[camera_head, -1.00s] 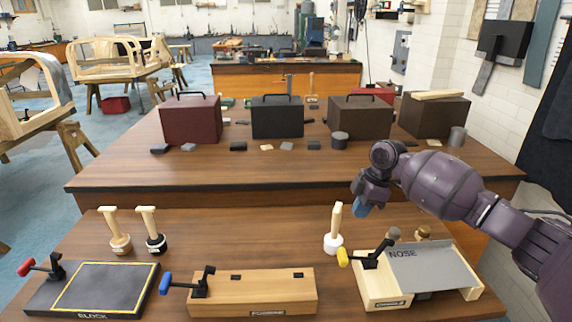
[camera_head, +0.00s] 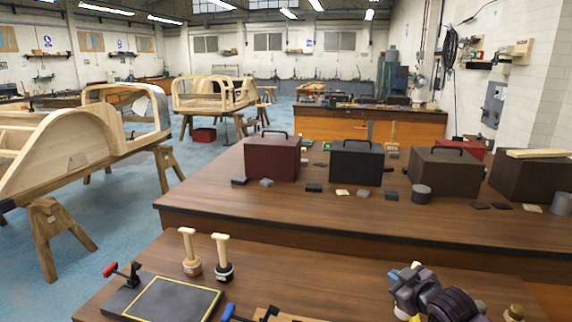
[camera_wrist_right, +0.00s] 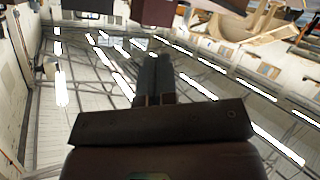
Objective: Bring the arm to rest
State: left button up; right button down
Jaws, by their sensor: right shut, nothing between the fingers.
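My right gripper (camera_head: 403,290) is at the bottom right of the head view, above the near bench (camera_head: 330,275), with only a small part of my arm showing. In the right wrist view its two fingers (camera_wrist_right: 154,75) lie together with nothing between them. They point toward the ceiling lights and windows in that view. My left gripper is in neither view.
On the near bench are a black block board (camera_head: 172,299) with a red-handled clamp and two wooden-handled tools (camera_head: 190,252). The far bench (camera_head: 290,204) holds several boxes, including a dark red one (camera_head: 272,159). Wooden bodyframes (camera_head: 80,150) stand at the left.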

jog(key=s+f+m+h, duration=0.1)
jog(key=s+f+m, duration=0.1)
jog(key=s+f, duration=0.5)
jog(key=s+d+f+m+g+h, duration=0.1)
jog(key=s+f+m, duration=0.1)
jog(key=s+f, duration=0.5)
jog(key=s+f+m+h+b, duration=0.1)
jog(key=s+f, duration=0.6)
jog(key=s, duration=1)
jog(key=shift+d+m+g+h, duration=0.25)
jog(key=shift+m+h, duration=0.35)
jog(key=shift+m, duration=0.4)
jog(key=shift+s, duration=0.1)
